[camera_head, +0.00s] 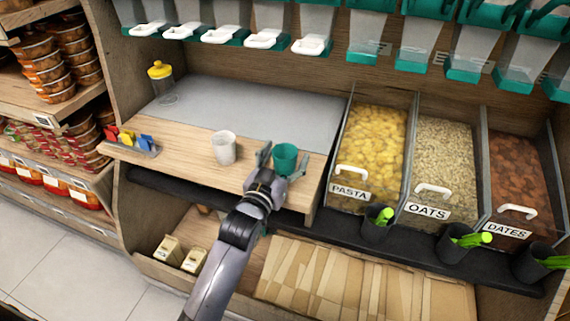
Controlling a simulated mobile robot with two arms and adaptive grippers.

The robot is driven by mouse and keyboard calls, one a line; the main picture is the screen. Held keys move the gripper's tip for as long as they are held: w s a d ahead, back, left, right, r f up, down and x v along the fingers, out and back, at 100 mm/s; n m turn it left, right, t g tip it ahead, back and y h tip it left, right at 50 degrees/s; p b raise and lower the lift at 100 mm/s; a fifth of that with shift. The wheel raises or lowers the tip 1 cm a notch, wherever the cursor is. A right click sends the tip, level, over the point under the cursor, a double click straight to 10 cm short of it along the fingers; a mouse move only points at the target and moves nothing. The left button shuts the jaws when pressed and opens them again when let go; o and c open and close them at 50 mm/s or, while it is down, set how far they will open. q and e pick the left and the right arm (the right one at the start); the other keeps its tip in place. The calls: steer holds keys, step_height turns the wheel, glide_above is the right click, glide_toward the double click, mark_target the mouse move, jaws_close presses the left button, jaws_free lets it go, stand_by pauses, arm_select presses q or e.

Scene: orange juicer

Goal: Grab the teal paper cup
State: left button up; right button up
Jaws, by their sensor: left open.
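The teal paper cup (285,157) stands upright on the wooden counter (190,148), near its right front part. My left gripper (281,163) is open at the cup, with one finger to the left of it and one to the right. The lower part of the cup is partly hidden behind the gripper. I cannot tell whether the fingers touch the cup. My right gripper is not in view.
A white cup (223,148) stands on the counter left of the gripper. A jar with a yellow lid (161,84) is farther back, and colourful clips (130,138) lie at the left. Bins of pasta (369,148), oats (437,165) and dates (516,170) stand to the right.

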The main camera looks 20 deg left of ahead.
arm_select(q)
steer(key=shift+c, duration=0.4)
steer(key=c, duration=0.7)
steer(key=shift+r, duration=0.15)
steer(key=shift+c, duration=0.2)
